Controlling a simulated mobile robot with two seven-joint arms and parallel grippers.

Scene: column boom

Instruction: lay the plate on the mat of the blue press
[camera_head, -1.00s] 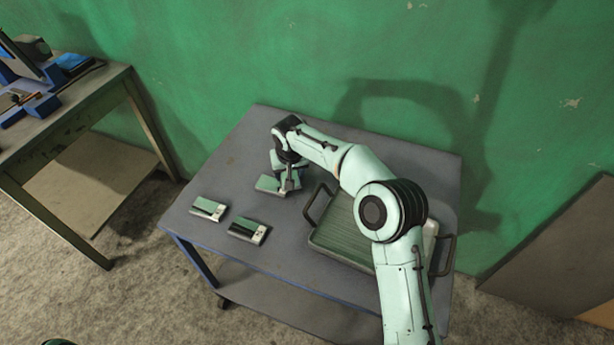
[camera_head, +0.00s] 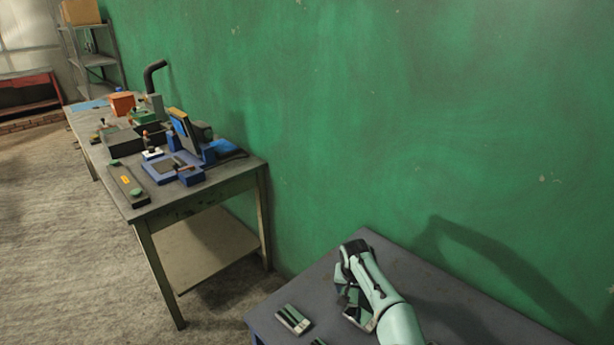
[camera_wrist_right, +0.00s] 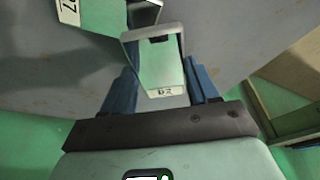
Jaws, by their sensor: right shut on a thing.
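My right gripper (camera_head: 348,294) is low over the near grey table in the head view. In the right wrist view its blue fingers are shut on a small green plate (camera_wrist_right: 160,66) with a pale label strip that seems to read "02". In the head view the arm largely hides this plate. The blue press (camera_head: 190,176) stands on the far bench, to the left, its lid tilted up. A dark brownish mat (camera_head: 163,166) shows on its base. My left gripper is not in view.
Another plate (camera_head: 293,320) lies on the near table (camera_head: 270,318), left of my gripper. A plate labelled "07" (camera_wrist_right: 92,14) shows in the wrist view. The bench (camera_head: 210,198) also holds a dark bar (camera_head: 128,184) and an orange block (camera_head: 122,103). A gap separates bench and table.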

